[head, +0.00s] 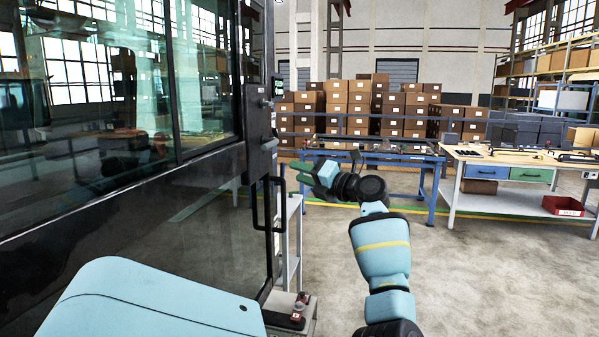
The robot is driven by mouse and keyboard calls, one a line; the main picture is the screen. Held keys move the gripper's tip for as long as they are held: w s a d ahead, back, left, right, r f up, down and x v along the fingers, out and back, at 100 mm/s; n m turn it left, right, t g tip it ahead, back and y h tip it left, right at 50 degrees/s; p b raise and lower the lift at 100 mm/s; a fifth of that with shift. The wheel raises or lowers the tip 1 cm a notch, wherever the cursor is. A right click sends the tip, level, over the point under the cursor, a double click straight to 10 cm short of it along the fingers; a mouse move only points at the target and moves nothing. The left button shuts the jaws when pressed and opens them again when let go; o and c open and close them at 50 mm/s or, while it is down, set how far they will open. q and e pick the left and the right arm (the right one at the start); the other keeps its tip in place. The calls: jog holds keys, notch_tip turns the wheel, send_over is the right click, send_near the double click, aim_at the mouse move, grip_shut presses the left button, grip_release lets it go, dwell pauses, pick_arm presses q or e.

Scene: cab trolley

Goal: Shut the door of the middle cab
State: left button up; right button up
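The cab door (130,235) fills the left side of the head view, a dark glossy panel with large windows above. Its near-vertical edge carries a black lock plate and a black bar handle (267,205). Whether the door stands ajar or which cab it belongs to I cannot tell from this view. My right gripper is not in view.
A small grey trolley stand (293,250) is beside the door edge. A blue-framed table (400,160) and a workbench (520,160) with drawers stand behind, with a red bin (563,206) under the bench. Stacked cartons (350,105) are at the back. The floor at right is clear.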

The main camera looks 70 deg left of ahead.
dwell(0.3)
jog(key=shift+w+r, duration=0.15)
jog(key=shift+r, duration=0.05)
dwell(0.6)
